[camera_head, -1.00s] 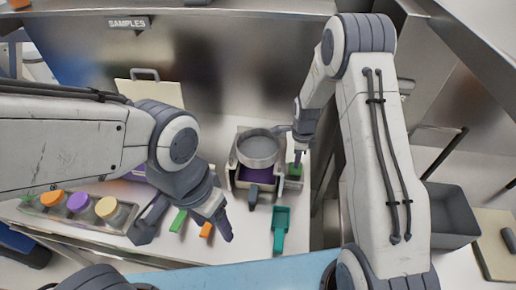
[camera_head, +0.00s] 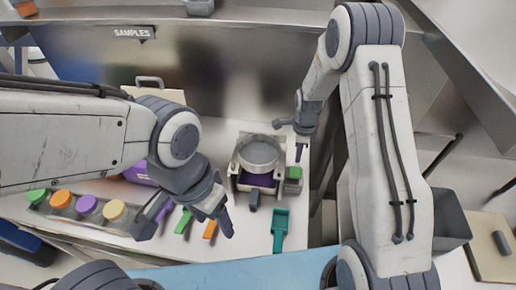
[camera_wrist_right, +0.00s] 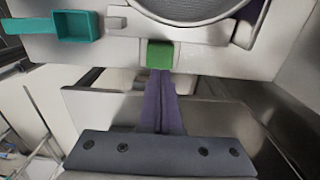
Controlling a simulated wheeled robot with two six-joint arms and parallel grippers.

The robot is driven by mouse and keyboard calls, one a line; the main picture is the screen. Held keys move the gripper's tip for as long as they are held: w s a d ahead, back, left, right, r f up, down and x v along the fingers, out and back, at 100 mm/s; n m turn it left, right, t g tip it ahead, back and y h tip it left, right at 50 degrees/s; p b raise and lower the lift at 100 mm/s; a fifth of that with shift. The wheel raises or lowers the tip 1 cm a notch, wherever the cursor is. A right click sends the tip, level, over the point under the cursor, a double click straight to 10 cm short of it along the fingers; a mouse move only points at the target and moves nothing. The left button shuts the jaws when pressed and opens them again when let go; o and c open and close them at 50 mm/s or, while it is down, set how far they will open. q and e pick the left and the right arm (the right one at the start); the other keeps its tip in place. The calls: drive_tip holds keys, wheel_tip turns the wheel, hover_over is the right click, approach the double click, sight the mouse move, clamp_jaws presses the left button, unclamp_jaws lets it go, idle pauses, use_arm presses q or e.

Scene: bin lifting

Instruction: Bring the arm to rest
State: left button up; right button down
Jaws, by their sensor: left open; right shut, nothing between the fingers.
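My right gripper (camera_head: 299,152) is shut and empty. It hangs just right of the sieve device (camera_head: 256,184), near the green block (camera_head: 293,173) at its side. In the right wrist view the two purple fingers of my right gripper (camera_wrist_right: 160,78) are together, and their tips lie near the green block (camera_wrist_right: 160,54). I cannot tell there whether they touch.
A teal scoop (camera_head: 280,230) lies right of centre. Green (camera_head: 183,221) and orange (camera_head: 210,229) items lie near my left gripper. A rack (camera_head: 70,213) holds several colour-lidded jars at left. A grey bin (camera_head: 450,220) stands at right. A metal wall (camera_head: 230,80) closes the back.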

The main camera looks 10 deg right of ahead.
drive_tip(key=s+a+r+n+b, duration=0.6)
drive_tip(key=s+a+r+n, duration=0.4)
drive_tip(key=a+n, duration=0.4)
drive_tip(key=s+a+n+y+b, duration=0.1)
drive_tip(key=s+n+b, duration=0.3)
drive_tip(key=s+n, duration=1)
drive_tip(key=s, duration=0.5)
drive_tip(key=shift+s+a+r+n, duration=0.2)
drive_tip(key=shift+a+r+n, duration=0.1)
drive_tip(key=shift+a+r, duration=0.1)
